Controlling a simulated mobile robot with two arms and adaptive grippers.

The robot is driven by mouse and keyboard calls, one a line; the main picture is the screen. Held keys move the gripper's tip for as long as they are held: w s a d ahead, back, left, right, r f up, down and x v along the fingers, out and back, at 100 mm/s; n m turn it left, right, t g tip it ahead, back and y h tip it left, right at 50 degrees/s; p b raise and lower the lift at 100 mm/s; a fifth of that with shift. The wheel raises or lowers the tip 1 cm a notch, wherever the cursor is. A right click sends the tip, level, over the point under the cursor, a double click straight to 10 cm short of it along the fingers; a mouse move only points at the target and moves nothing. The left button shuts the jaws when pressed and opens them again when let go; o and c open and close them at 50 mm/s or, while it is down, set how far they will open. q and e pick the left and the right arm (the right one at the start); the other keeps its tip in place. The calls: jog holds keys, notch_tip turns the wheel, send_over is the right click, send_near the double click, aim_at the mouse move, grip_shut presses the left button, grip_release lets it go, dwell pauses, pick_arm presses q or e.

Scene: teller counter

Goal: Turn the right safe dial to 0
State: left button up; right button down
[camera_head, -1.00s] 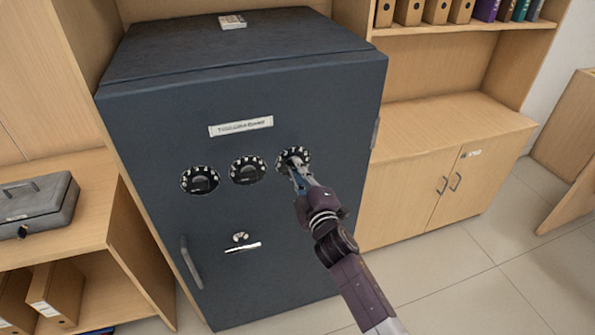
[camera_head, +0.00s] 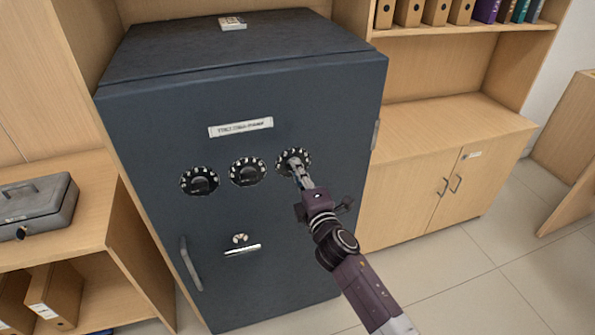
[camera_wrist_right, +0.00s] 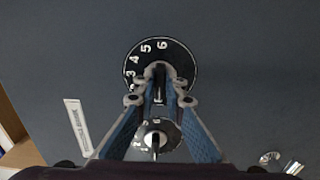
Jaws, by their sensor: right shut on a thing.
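The dark blue-grey safe (camera_head: 150,140) stands in the middle of the head view with a row of three black dials on its door. The right safe dial (camera_head: 283,157) is the one my right gripper (camera_head: 297,168) is at. In the right wrist view the fingers (camera_wrist_right: 160,92) are closed on the knob of that dial (camera_wrist_right: 148,58). White digits 3, 4, 5 and 6 show on its upper left rim; the rest is hidden by the fingers. The middle dial (camera_head: 247,171) and left dial (camera_head: 199,181) are untouched. My left gripper is out of view.
A white label (camera_head: 240,127) is above the dials. A grey cash box (camera_head: 38,205) rests on the left shelf. A wooden cabinet (camera_head: 410,190) stands close on the right.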

jog(key=shift+f, duration=0.1)
jog(key=c, duration=2)
grip_release()
jog(key=v, duration=1.2)
